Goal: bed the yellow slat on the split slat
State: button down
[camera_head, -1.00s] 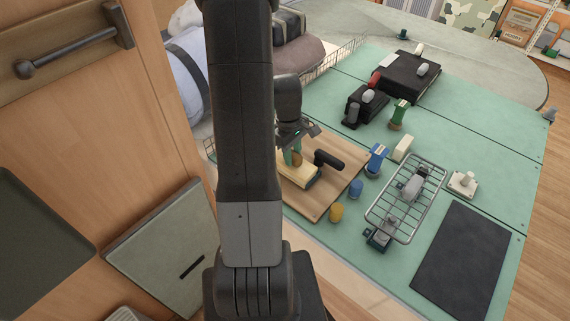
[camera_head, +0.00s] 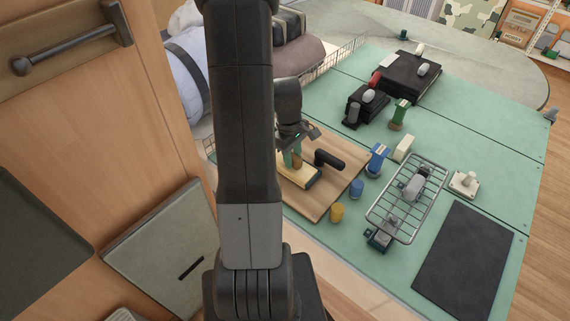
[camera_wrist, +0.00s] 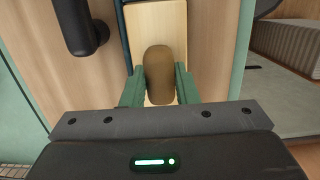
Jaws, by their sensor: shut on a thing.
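The yellow slat (camera_head: 293,172) is a pale yellow bar over the wooden board, with a rounded brown grip on top. My gripper (camera_head: 291,160) is shut on this brown grip. In the wrist view the green fingers (camera_wrist: 160,88) close on both sides of the grip, with the yellow slat (camera_wrist: 157,22) beneath. A dark piece (camera_wrist: 126,42) shows along the slat's left edge and may be the split slat, mostly hidden underneath. I cannot tell whether the two touch. My arm hides part of the board in the head view.
The wooden board (camera_head: 325,199) lies on a green table. A black handle-shaped piece (camera_head: 328,159) stands close right of the slat.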

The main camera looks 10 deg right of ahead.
jog(key=c, duration=1.1)
grip_release()
jog(key=shift+o, duration=0.2)
notch_tip(320, 180, up, 14)
jog(key=w+a, duration=0.1)
jog(key=shift+w+f, duration=0.15)
jog(key=shift+f, duration=0.05)
jog(key=f, duration=0.4)
jog(key=s+f, duration=0.1)
jog(key=f, duration=0.4)
jog(key=d+f, duration=0.1)
jog(key=f, duration=0.3)
jog(key=shift+s+f, duration=0.15)
jog(key=shift+f, duration=0.2)
jog(key=shift+r, duration=0.15)
jog(key=shift+s, duration=0.15)
